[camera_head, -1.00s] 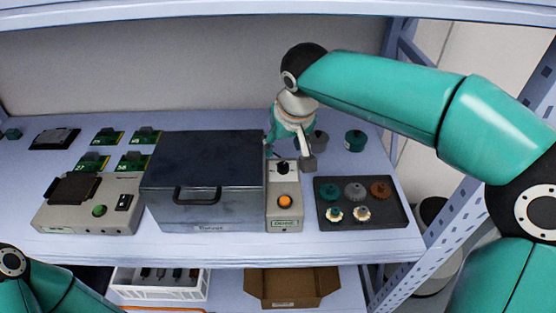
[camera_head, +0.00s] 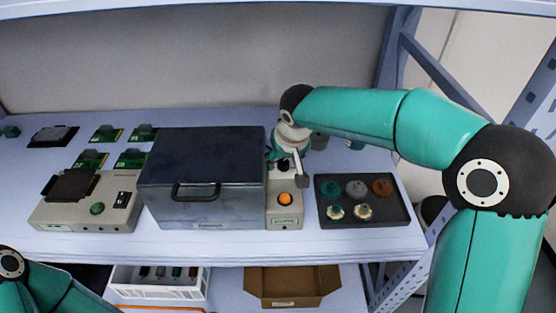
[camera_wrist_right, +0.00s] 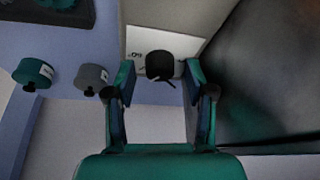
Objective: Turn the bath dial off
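The bath (camera_head: 203,205) is a grey metal box with a dark lid and a front handle, standing on the shelf. Its narrow control box (camera_head: 284,218) is at its right side, with an orange button (camera_head: 284,198) and a black dial. My right gripper (camera_head: 286,168) is over the back of this box and partly hides the dial. In the right wrist view the black dial (camera_wrist_right: 160,64) sits on a pale panel, between the two spread fingertips of my right gripper (camera_wrist_right: 159,78), with gaps on both sides. My left gripper is out of view; only part of the left arm shows.
A dark tray (camera_head: 364,217) with coloured caps stands right of the control box. Grey and green knobs (camera_wrist_right: 91,79) stand behind it. A beige device (camera_head: 85,212) and green circuit boards (camera_head: 90,158) are at left. A cardboard box (camera_head: 290,287) is on the lower shelf.

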